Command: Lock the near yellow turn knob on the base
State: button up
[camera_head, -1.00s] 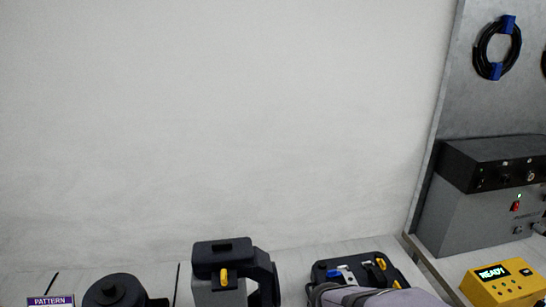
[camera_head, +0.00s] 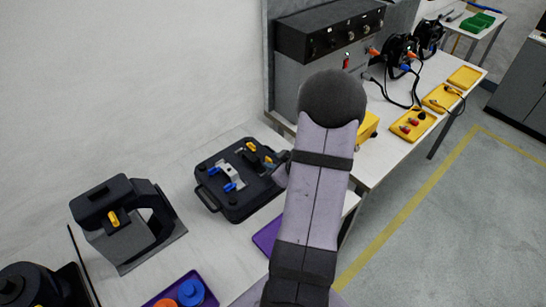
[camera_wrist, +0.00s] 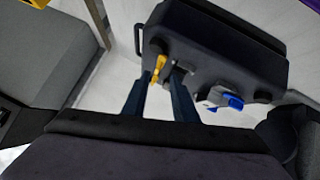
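The black base (camera_head: 234,205) lies on the white table. Two yellow turn knobs show on its top, one toward the back (camera_head: 251,147) and one at its right side (camera_head: 268,160) beside my arm. In the wrist view, one yellow knob (camera_wrist: 159,64) sits on the base (camera_wrist: 225,42), just beyond my gripper (camera_wrist: 160,82). The gripper's two fingers are apart, with nothing visibly held. I cannot tell which yellow knob this is, or whether a finger touches it. A grey bracket with blue levers (camera_wrist: 225,97) is to its right.
A black stand with a yellow knob (camera_head: 113,218) is left of the base. A purple tray with an orange and a blue piece (camera_head: 190,292) is in front. Another purple tray (camera_head: 266,237) is partly behind my arm. A grey equipment box (camera_head: 310,85) stands behind.

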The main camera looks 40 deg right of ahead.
jog(key=s+d+m+t+y, duration=0.2)
jog(key=s+t, duration=0.2)
jog(key=s, duration=0.1)
jog(key=shift+a+p+x, duration=0.15)
jog(key=shift+p+x, duration=0.65)
jog(key=shift+x, duration=1.15)
jog(key=shift+a+p+x, duration=0.1)
jog(key=shift+p+x, duration=0.65)
jog(key=shift+x, duration=1.2)
grip_shut()
